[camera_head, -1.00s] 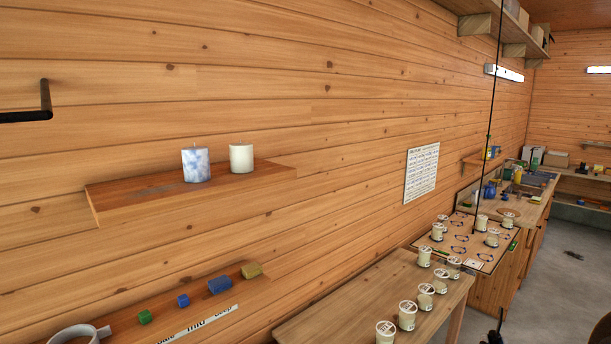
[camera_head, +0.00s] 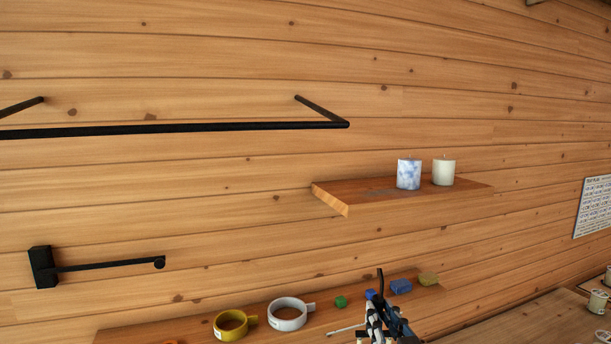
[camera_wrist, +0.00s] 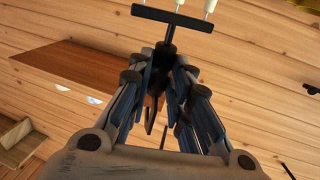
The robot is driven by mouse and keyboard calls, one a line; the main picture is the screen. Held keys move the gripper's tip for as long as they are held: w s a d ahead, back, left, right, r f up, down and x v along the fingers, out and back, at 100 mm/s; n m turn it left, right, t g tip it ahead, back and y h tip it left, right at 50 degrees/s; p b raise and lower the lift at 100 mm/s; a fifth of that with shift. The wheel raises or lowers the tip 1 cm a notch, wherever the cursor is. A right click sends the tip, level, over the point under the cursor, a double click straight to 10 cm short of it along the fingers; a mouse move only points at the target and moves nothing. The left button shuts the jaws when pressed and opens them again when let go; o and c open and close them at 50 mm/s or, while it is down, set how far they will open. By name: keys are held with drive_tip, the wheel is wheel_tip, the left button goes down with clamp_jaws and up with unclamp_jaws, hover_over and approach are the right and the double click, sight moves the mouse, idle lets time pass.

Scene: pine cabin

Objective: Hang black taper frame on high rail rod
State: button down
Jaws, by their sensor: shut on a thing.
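The high rail rod (camera_head: 180,128) is a long black bar standing off the plank wall at the upper left of the head view, on black end arms. My gripper (camera_head: 386,322) is at the bottom of the head view, below and right of the rail's right end. In the wrist view, my gripper (camera_wrist: 163,68) is shut on the black taper frame (camera_wrist: 172,17), a T-shaped black piece with pale tapers at its bar. In the head view only a thin black upright part of the frame (camera_head: 380,283) shows; the rest is hidden. The frame is apart from the rail.
A wooden shelf (camera_head: 345,208) with two candles juts out right of the rail. A shorter black wall rod (camera_head: 110,265) sits below the rail. A lower shelf (camera_head: 190,318) holds yellow and white rings and small coloured blocks. The wall between is clear.

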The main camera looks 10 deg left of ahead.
drive_tip(key=s+a+r+n+g+y+p, duration=0.1)
drive_tip(key=s+a+r+y+p, duration=0.15)
drive_tip(key=s+r+p, duration=0.55)
drive_tip(key=s+a+r+n+g+y+p, duration=0.15)
drive_tip(key=s+a+r, duration=0.3)
drive_tip(key=r, duration=0.75)
drive_tip(key=s+a+r+n+g+y+p, duration=0.1)
drive_tip(key=s+a+r+n+y+p, duration=0.15)
drive_tip(key=s+r+p, duration=0.6)
drive_tip(key=w+d+b+x, duration=0.1)
drive_tip(key=x, duration=0.8)
drive_tip(key=w+d+b+x, duration=0.1)
drive_tip(key=x, duration=0.8)
drive_tip(key=shift+w+d+f+m+b, duration=0.2)
drive_tip(key=shift+d+m+b, duration=0.1)
drive_tip(key=shift+d+m, duration=0.15)
drive_tip(key=shift+h, duration=0.25)
drive_tip(key=c, duration=1.4)
unclamp_jaws()
